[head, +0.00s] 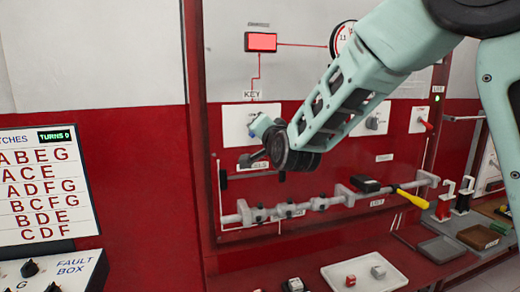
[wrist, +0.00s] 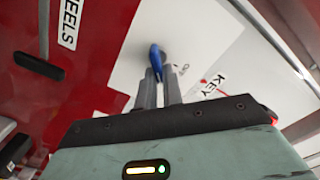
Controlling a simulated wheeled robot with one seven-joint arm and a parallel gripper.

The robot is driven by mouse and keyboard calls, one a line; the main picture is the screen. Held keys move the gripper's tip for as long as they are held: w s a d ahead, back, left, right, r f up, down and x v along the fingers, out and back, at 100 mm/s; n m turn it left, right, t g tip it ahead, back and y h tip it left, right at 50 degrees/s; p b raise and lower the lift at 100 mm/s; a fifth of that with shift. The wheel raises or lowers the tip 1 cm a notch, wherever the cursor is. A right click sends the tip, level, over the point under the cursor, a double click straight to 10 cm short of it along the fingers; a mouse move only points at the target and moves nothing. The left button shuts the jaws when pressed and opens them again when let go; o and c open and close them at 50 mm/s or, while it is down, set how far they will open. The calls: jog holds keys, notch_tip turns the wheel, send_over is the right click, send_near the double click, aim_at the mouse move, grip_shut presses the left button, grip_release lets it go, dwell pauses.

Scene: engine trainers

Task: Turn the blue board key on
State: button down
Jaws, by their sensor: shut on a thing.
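The blue board key (wrist: 156,58) shows in the wrist view on a white plate of the board, beside the KEY label (wrist: 207,86). My gripper (wrist: 162,78) points at the plate, and its fingers are closed together on the blue key. In the head view my gripper (head: 257,143) is at the white key plate (head: 232,124), under the KEY label (head: 252,96). A small bit of blue shows there at the fingertips, and my wrist hides much of the plate. The angle of the key is hard to tell.
A red lamp box (head: 261,42) is above the key plate. A grey shaft (head: 300,207) with several collars runs below my wrist. A yellow-handled tool (head: 412,198) is to the right. A white tray (head: 362,277) lies on the red bench. A fault box (head: 55,272) stands at left.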

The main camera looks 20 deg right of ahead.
jog(key=shift+d+f+m+b, duration=0.1)
jog(key=shift+m+b, duration=0.55)
jog(key=shift+b, duration=0.25)
jog(key=shift+d+f+m+b, duration=0.1)
jog(key=shift+m+b, duration=0.55)
jog(key=shift+b, duration=0.25)
jog(key=shift+r, duration=0.1)
jog(key=c, duration=1.5)
grip_release()
jog(key=shift+c, duration=0.2)
jog(key=shift+s, duration=0.1)
jog(key=s+b, duration=0.2)
jog(key=s, duration=1.5)
jog(key=shift+s+b, duration=0.15)
jog(key=shift+b, duration=0.15)
